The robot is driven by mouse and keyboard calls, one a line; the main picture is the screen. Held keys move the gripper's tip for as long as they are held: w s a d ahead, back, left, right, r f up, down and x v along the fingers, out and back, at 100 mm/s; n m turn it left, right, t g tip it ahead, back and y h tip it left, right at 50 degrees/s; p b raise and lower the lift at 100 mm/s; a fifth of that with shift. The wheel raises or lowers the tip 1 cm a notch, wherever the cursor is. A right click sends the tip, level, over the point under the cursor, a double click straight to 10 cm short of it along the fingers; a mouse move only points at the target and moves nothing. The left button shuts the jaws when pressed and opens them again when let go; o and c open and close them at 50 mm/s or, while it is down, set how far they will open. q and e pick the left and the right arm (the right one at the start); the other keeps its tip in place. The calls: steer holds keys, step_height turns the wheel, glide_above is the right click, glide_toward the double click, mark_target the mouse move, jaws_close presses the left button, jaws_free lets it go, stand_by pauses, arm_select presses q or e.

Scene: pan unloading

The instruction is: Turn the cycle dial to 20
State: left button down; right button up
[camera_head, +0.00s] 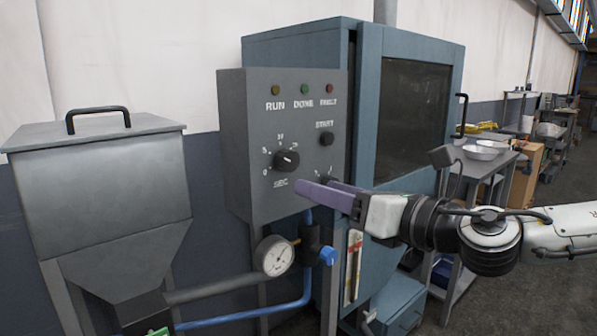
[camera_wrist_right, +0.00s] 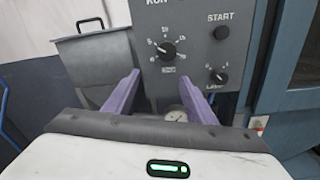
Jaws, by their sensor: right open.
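The cycle dial (camera_head: 287,160) is a black knob on the grey control panel (camera_head: 240,110), ringed by a numbered scale with SEC under it. It also shows in the right wrist view (camera_wrist_right: 167,51), just beyond the fingertips. I cannot read its pointer setting for certain. My right gripper (camera_head: 315,188), with purple fingers, is open and empty, in front of the panel and below and right of the dial in the head view. In the wrist view my right gripper (camera_wrist_right: 159,79) has its fingers apart, with the dial above the gap. My left gripper is not in view.
A START button (camera_head: 326,139) and a smaller lamp knob (camera_wrist_right: 218,76) sit right of the dial. A gauge (camera_head: 274,256) and blue valve (camera_head: 327,256) are below. A hopper (camera_head: 95,190) stands left, a blue cabinet (camera_head: 420,110) behind right.

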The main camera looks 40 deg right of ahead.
mark_target(292, 163)
steer(key=shift+n+t+h, duration=0.3)
steer(key=shift+n+h, duration=0.1)
steer(key=shift+h, duration=0.1)
steer(key=w+r+p, duration=0.1)
steer(key=w+p, duration=0.3)
steer(key=w+r+p, duration=0.1)
steer(key=w+p, duration=0.1)
steer(key=w, duration=0.1)
steer(key=shift+w+d+r, duration=0.1)
steer(key=shift+d+r, duration=0.2)
steer(key=shift+d, duration=0.05)
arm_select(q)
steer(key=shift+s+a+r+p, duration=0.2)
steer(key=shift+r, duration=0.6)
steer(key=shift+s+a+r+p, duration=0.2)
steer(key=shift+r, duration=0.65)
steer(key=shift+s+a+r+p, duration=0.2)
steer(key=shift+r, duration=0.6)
arm_select(e)
steer(key=shift+w+f, duration=0.2)
steer(key=shift+w, duration=0.65)
steer(key=c, duration=1)
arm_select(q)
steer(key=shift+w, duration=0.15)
arm_select(e)
steer(key=shift+c, duration=0.2)
